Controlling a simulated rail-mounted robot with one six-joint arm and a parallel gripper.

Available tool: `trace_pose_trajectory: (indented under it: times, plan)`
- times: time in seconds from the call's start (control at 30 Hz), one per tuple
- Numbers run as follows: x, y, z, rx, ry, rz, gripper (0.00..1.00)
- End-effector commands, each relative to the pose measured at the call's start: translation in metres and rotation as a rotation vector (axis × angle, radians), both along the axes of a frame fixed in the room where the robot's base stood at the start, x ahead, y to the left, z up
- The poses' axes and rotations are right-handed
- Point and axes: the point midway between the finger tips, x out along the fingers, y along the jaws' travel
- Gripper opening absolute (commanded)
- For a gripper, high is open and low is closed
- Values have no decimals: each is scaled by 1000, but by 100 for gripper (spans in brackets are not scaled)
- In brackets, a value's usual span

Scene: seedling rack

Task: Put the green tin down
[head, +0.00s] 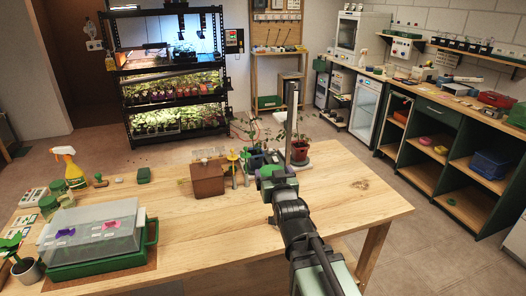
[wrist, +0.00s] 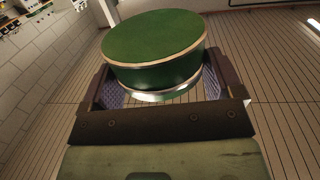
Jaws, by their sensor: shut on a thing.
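The green tin (wrist: 155,48) is a round, short tin with a flat green lid and pale metal rims, large in the wrist view. My gripper (wrist: 158,82) is shut on it, with one patterned finger pad at each side of its lower part. The tin looks slightly tilted in that view, and nothing is seen touching it except the fingers. In the head view my gripper (head: 270,170) is over the far part of the wooden table (head: 330,210).
A brown box (head: 207,181) and potted seedlings (head: 299,150) stand close around my gripper at the table's far edge. A clear-lidded green tray (head: 95,240), jars and a spray bottle (head: 72,170) are at the left. The table's right end and left-centre are clear.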

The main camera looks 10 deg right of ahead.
Motion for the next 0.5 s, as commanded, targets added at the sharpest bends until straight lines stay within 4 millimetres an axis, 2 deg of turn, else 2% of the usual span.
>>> trace_pose_trajectory:
  times: [0.27, 0.5]
  plan:
    - [1, -4, -3, 5, 18, 13, 59]
    - [2, -19, -4, 4, 25, 34, 59]
